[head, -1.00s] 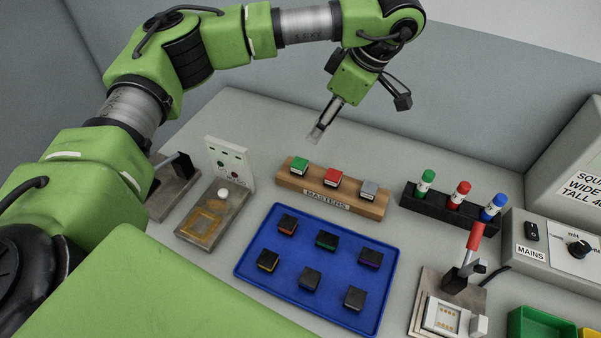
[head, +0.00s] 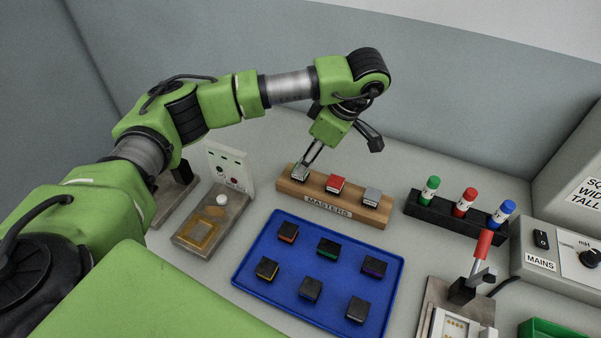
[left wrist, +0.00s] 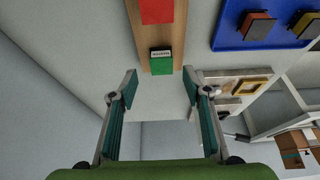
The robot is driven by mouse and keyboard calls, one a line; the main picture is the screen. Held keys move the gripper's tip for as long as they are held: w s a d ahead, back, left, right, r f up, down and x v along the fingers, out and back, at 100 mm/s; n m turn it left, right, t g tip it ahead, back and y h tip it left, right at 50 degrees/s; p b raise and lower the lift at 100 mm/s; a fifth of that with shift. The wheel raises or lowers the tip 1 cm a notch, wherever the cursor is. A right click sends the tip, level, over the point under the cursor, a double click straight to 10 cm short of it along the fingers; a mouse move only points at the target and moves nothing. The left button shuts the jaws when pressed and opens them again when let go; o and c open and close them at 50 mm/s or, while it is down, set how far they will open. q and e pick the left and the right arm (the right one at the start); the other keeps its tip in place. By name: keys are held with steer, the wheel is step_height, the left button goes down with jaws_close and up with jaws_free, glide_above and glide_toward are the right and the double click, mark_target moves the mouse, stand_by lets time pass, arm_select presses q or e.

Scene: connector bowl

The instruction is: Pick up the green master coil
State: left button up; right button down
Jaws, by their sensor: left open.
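The green master coil (left wrist: 161,65) sits at the end of the wooden MASTERS rack (head: 290,187), beside the red master coil (head: 335,183). In the head view my left gripper (head: 300,174) is over the rack's left end and hides the green coil. In the left wrist view my left gripper (left wrist: 161,82) is open, with its two fingers apart and the green coil just ahead of the gap between the tips. Nothing is between the fingers. My right gripper is not in view.
A grey coil (head: 372,196) sits at the rack's right end. A blue tray (head: 268,245) with several black coils lies in front. A marker holder (head: 440,212) is to the right. A small upright panel (head: 228,165) stands left of the rack.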

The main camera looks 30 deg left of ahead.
arm_select(q)
steer(key=p+x, duration=0.1)
steer(key=x, duration=0.4)
steer(key=shift+s+r, duration=0.1)
steer(key=shift+s, duration=0.05)
steer(key=c, duration=1.2)
